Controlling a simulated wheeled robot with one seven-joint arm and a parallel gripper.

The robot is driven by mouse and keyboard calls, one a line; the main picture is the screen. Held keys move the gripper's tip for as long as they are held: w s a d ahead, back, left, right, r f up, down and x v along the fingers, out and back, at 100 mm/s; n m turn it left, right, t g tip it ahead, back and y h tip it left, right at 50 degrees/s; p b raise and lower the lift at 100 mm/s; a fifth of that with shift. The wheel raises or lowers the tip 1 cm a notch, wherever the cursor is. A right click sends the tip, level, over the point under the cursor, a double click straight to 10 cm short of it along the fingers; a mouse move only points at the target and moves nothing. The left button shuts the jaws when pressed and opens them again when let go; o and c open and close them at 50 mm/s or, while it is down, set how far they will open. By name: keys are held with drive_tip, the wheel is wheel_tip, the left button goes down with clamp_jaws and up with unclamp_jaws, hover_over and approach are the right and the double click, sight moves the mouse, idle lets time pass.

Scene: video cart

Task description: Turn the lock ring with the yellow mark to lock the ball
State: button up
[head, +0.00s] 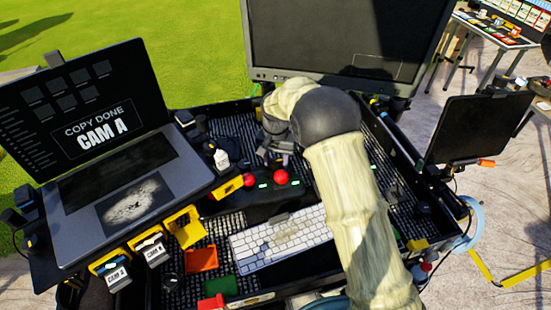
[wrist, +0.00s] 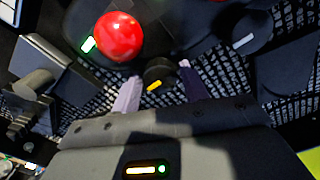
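A dark round knob-like ring with a yellow mark (wrist: 157,78) is in the middle of the wrist view, beside a glossy red ball (wrist: 119,36). The mark slants, rising to the right. My gripper (wrist: 159,74) has its two pale fingers apart, one on each side of the ring. Whether they touch it cannot be told. In the head view, two red balls, one at left (head: 250,180) and one at right (head: 281,177), sit on a black panel.
A second dark knob with a white mark (wrist: 245,38) stands to the right in the wrist view. A white keyboard (head: 280,238), an open laptop (head: 95,140), a large monitor (head: 345,40) and yellow-framed card holders (head: 150,248) crowd the cart around my arm.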

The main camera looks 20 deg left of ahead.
sight(276, 161)
drive_tip(key=shift+w+r, duration=0.1)
drive_tip(key=shift+r, duration=0.05)
drive_tip(key=shift+r, duration=0.25)
wheel_tip(276, 161, up, 17)
drive_tip(key=b, duration=0.2)
drive_tip(key=shift+b, duration=0.4)
drive_tip(key=shift+f, duration=0.15)
